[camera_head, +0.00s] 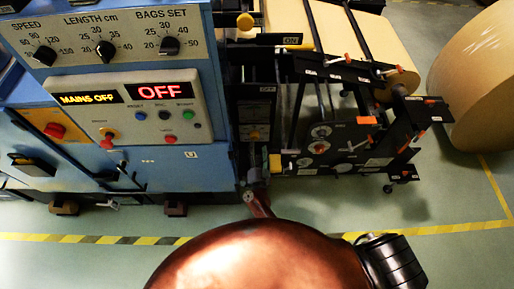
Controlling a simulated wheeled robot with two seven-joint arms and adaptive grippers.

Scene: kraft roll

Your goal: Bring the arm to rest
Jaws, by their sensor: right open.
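A large copper-coloured rounded part of my own body (255,262) fills the bottom middle of the head view. My left gripper is not in view.
A blue machine (190,160) stands at the left with dials and a panel reading OFF (160,91) and MAINS OFF. A black roller frame (335,140) adjoins it. A large kraft roll (480,80) stands at the right. Yellow-black tape (90,238) crosses the clear green floor.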

